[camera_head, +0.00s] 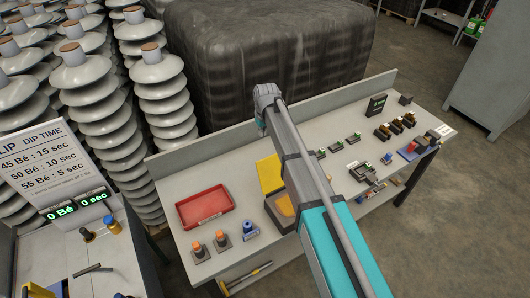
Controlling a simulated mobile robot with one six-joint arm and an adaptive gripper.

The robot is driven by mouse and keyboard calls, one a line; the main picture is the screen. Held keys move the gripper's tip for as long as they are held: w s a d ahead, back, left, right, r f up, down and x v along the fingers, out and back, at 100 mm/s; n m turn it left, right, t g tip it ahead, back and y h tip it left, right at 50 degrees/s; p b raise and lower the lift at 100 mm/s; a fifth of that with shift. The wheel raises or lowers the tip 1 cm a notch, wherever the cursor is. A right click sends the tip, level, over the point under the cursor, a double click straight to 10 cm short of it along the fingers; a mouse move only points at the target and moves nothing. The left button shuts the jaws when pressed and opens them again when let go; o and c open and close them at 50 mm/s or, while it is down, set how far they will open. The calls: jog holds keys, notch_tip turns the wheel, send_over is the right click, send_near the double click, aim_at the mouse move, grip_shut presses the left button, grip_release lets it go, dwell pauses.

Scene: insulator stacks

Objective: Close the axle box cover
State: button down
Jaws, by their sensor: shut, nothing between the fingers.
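The axle box (271,211) sits on the grey workbench, left of my arm's link, and that link hides its right part. It looks like a dark box with yellow inside or on top. A yellow panel (268,172), which looks like its cover, stands raised at the box's far side. The cover is apart from the box's front edge, so the box looks open. My arm crosses the bench from the lower right, and its far end is above the back edge of the bench. My gripper cannot be made out; it is hidden or out of frame.
A red tray (205,207) lies left of the box. Orange-topped parts (221,240) and a blue-topped part (249,229) stand in front. Several small parts (336,146) lie to the right. A raised back edge (345,97) borders the bench. Insulator stacks (162,97) stand behind left.

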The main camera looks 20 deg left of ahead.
aim_at(273, 170)
jog(key=shift+f, duration=0.1)
notch_tip(273, 170, down, 10)
jog(key=w+a+b, duration=0.1)
jog(key=b, duration=0.9)
jog(key=shift+s+d+r+p, duration=0.25)
jog(key=shift+s+d+r, duration=0.05)
jog(key=shift+s+d, duration=0.45)
jog(key=shift+s+d+r+p, duration=0.2)
jog(key=shift+s+d+r, duration=0.05)
jog(key=shift+s+d, duration=0.4)
jog(key=shift+w+d, duration=0.1)
jog(key=shift+d, duration=0.15)
